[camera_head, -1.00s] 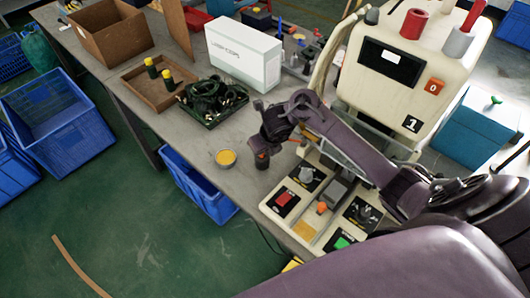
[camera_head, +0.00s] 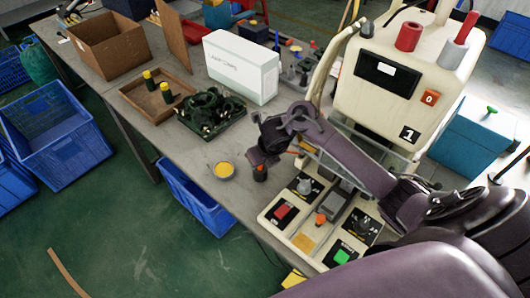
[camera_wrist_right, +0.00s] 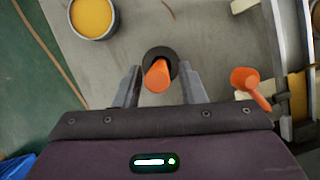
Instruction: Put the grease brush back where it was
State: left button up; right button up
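The grease brush (camera_wrist_right: 157,76) shows as an orange handle standing up from a dark round base, which looks like a holder, on the grey bench. In the head view a dark cylinder with an orange band (camera_head: 260,173) shows just below my right gripper (camera_head: 264,156). In the right wrist view the right gripper (camera_wrist_right: 159,88) has its fingers apart, one on each side of the handle, with visible gaps. The bristles are hidden. A tin of yellow grease (camera_head: 223,170) stands left of the brush; it also shows in the wrist view (camera_wrist_right: 93,17). My left gripper is out of view.
An orange-ended piece (camera_wrist_right: 246,80) is right of the right gripper. A control panel (camera_head: 302,242) and the cream machine (camera_head: 458,85) stand to the right. A dark tray of parts (camera_head: 210,112), a wooden tray (camera_head: 143,98) and a white box (camera_head: 240,65) are farther back.

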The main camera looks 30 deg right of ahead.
jog(key=p+v, duration=0.4)
jog(key=v, duration=0.7)
jog(key=shift+s+r, duration=0.15)
jog(key=shift+r, duration=0.15)
jog(key=shift+f, duration=0.1)
